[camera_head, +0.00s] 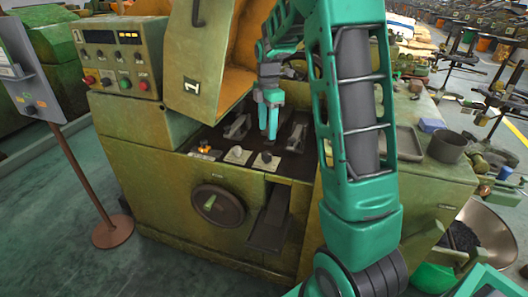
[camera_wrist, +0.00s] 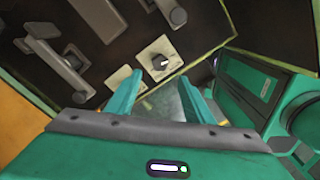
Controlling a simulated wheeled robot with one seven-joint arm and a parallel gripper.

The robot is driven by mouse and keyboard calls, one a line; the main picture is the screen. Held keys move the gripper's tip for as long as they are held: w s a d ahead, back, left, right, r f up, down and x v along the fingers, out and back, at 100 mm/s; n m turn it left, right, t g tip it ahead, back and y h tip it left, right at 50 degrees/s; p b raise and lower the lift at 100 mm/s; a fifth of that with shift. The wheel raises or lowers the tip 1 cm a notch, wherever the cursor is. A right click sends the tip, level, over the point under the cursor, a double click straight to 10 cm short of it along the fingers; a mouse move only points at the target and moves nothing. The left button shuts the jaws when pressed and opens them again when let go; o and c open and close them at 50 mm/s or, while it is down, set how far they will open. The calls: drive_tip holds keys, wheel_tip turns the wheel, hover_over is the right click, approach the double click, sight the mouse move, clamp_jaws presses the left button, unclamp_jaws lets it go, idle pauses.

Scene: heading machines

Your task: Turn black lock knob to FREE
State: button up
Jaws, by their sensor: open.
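A small black knob on a pale square plate (camera_head: 265,158) sits on the machine's front ledge. In the wrist view the black knob (camera_wrist: 160,61) is plain, with a light pointer mark; the plate's lettering is too small to read. A second pale plate (camera_head: 238,155) lies to its left; in the wrist view that plate (camera_wrist: 119,80) is partly hidden by a finger. I cannot tell which plate is the lock. My gripper (camera_head: 268,135) points down above the ledge, open and empty. In the wrist view its fingertips (camera_wrist: 160,76) appear just below the knob, apart from it.
An orange-topped control (camera_head: 204,147) sits at the ledge's left. Grey levers or clamps (camera_head: 237,127) stand behind the plates. A raised green cover (camera_head: 196,75) is at the left, and a black handwheel (camera_head: 218,204) is on the front face. A dark cup (camera_head: 446,147) stands at the right.

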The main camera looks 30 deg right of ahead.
sight(266, 154)
wheel_tip(266, 154, down, 10)
drive_tip(key=shift+f, duration=0.1)
idle(0.4)
drive_tip(key=c, duration=1)
drive_tip(key=shift+a, duration=0.3)
drive_tip(key=shift+c, duration=0.2)
drive_tip(key=shift+d, duration=0.15)
